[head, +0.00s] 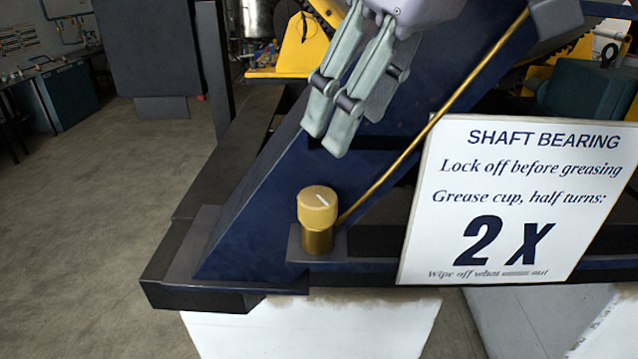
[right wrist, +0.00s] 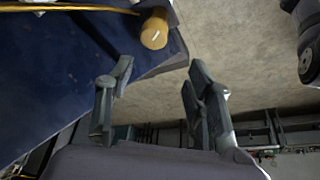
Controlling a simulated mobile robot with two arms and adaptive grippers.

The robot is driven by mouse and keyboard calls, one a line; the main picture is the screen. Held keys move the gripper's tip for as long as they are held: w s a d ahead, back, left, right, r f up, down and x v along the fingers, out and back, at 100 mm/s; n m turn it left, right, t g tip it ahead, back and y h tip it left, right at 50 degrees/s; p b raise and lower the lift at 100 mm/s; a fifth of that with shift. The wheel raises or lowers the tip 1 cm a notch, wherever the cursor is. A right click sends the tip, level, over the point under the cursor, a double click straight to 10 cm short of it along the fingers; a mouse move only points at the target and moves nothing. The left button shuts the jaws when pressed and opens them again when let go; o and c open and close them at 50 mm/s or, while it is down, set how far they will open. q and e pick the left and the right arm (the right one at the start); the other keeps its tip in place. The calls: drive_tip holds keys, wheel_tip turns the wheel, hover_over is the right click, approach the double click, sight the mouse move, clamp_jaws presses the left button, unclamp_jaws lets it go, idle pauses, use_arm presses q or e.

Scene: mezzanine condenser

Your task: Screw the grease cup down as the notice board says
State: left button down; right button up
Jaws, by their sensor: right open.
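The grease cup (head: 317,208) is a tan knurled cap with a white mark on top, on a brass body. It stands upright on a small dark blue ledge at the foot of a slanted blue frame. It also shows in the right wrist view (right wrist: 154,33). The notice board (head: 515,200) reads "SHAFT BEARING, Lock off before greasing, Grease cup, half turns: 2 X"; the last line is partly illegible. My right gripper (head: 326,142) is above the cup, apart from it. Its fingers also show in the right wrist view (right wrist: 158,82), spread with nothing between them. My left gripper is not in view.
A thin brass pipe (head: 433,117) runs up to the right from beside the cup. The slanted blue frame (head: 255,190) stands behind it. White blocks (head: 310,328) are below the dark base. Open floor (head: 90,230) lies to the left, with a workbench (head: 55,85) beyond.

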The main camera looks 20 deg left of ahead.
sight(318, 196)
drive_tip(key=p+x, duration=0.1)
drive_tip(key=x, duration=0.6)
drive_tip(key=w+p+x, duration=0.1)
drive_tip(key=x, duration=0.3)
drive_tip(key=shift+w+d+r+p, duration=0.1)
drive_tip(key=shift+d+p, duration=0.05)
drive_tip(key=shift+p, duration=0.2)
drive_tip(key=shift+x, duration=1.05)
drive_tip(key=c, duration=0.9)
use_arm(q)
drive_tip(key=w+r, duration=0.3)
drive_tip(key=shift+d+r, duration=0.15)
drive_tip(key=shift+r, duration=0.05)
use_arm(e)
drive_tip(key=shift+o, duration=0.2)
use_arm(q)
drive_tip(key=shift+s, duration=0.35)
